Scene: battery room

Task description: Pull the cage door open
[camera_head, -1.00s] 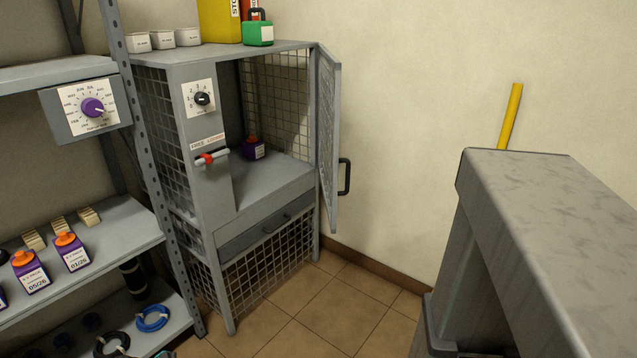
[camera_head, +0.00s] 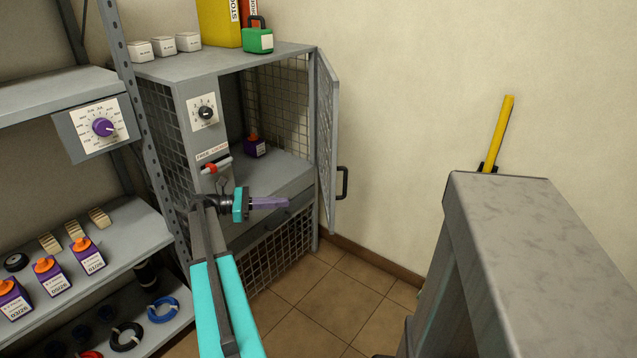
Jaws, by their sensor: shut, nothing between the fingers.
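The cage door (camera_head: 327,140) is a grey-framed mesh panel on the right side of the grey cage cabinet (camera_head: 235,58). It stands swung open, and the cabinet's upper compartment is exposed. A dark handle (camera_head: 343,183) sticks out from the door's right side. My gripper (camera_head: 288,203) is shut and empty, its purple fingers pointing right. In the picture it lies in front of the cabinet's drawer, left of the door and apart from the handle. My arm hides part of the cabinet's front left post.
A purple bottle (camera_head: 256,146) stands inside the cage. A red-tipped lever (camera_head: 215,167) and a dial (camera_head: 206,113) are on the cabinet's front. Shelves (camera_head: 125,232) with bottles stand left. A grey block-like surface (camera_head: 530,205) stands right. Tiled floor (camera_head: 335,300) lies clear between.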

